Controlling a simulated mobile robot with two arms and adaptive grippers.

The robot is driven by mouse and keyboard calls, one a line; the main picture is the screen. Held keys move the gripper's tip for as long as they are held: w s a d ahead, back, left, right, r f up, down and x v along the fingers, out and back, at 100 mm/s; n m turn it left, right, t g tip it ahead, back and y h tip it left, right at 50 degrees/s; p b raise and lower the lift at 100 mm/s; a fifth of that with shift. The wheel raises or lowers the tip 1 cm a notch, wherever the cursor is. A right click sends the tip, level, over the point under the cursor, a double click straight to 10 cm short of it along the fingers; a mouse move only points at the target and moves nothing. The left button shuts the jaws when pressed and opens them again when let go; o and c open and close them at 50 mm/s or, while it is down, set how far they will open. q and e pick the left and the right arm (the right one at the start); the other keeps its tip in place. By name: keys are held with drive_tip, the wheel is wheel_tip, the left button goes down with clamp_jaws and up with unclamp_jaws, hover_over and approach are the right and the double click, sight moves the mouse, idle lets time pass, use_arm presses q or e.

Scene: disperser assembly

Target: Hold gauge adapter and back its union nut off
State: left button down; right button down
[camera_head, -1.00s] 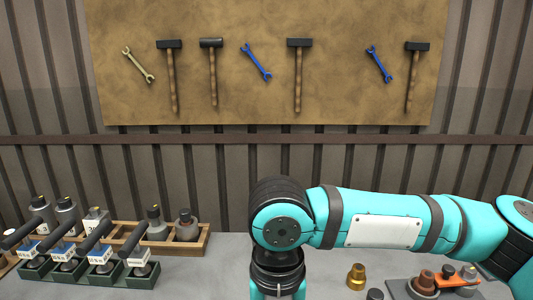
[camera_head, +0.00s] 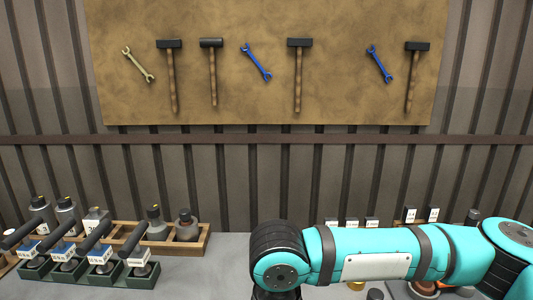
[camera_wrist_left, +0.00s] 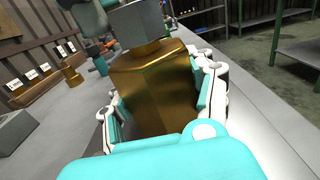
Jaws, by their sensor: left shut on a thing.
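In the left wrist view, my left gripper (camera_wrist_left: 165,108) is shut on a large brass-coloured faceted piece (camera_wrist_left: 150,80), with its white-and-teal fingers on both sides. A grey block-shaped part (camera_wrist_left: 137,22) sits directly above the brass piece. I cannot tell which part is the adapter and which is the union nut. A teal shape (camera_wrist_left: 88,16) is cut off at the top edge beside the grey part; it may belong to my right gripper, but its jaws cannot be made out. In the head view, my right arm comes in from the right and its gripper is hidden.
A wooden rack (camera_head: 202,244) with bottles and green holders (camera_head: 139,278) with black-handled tools stand at the left. Small labelled cards (camera_head: 351,222) stand at the back right. Another brass fitting (camera_wrist_left: 72,75) stands on the bench. Wrenches and hammers hang on the board (camera_head: 330,90).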

drive_tip(key=shift+s+a, duration=0.2)
drive_tip(key=shift+s, duration=0.15)
idle(0.4)
use_arm(q)
drive_tip(key=shift+w, duration=0.1)
use_arm(e)
drive_tip(key=shift+a, duration=1.15)
drive_tip(key=shift+w, duration=0.1)
wheel_tip(320, 180, up, 6)
drive_tip(key=shift+w+a, duration=0.2)
drive_tip(key=shift+w, duration=0.1)
idle(0.6)
